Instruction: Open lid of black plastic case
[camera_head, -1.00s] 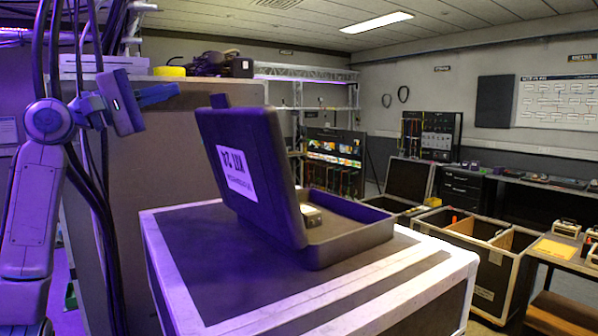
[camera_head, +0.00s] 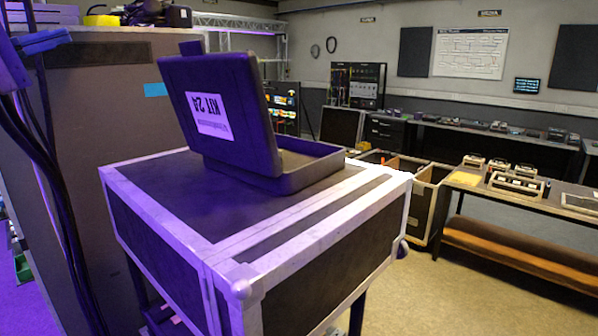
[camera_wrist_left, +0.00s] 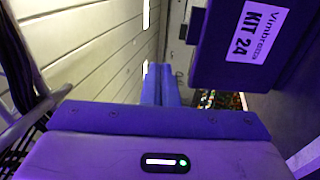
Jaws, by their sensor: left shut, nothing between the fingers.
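The black plastic case sits on top of a black flight case with pale edges. Its lid (camera_head: 232,95), with a white "KIT 24" label, stands raised and leans back from the tray-like base (camera_head: 305,172). The lid also shows at the top right of the left wrist view (camera_wrist_left: 235,60). My left gripper (camera_head: 45,42) is at the far left edge of the head view, shut and empty, well apart from the case. Its fingers (camera_wrist_left: 161,85) show together in the left wrist view. Most of the case's inside is hidden behind the lid. My right gripper is not in view.
The flight case top (camera_head: 160,205) has bare room around the black case. A tall dark cabinet (camera_head: 100,105) stands behind it at left. Dark cables hang at the left edge. An open crate (camera_head: 425,205) and a bench (camera_head: 480,185) stand at right; floor there is clear.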

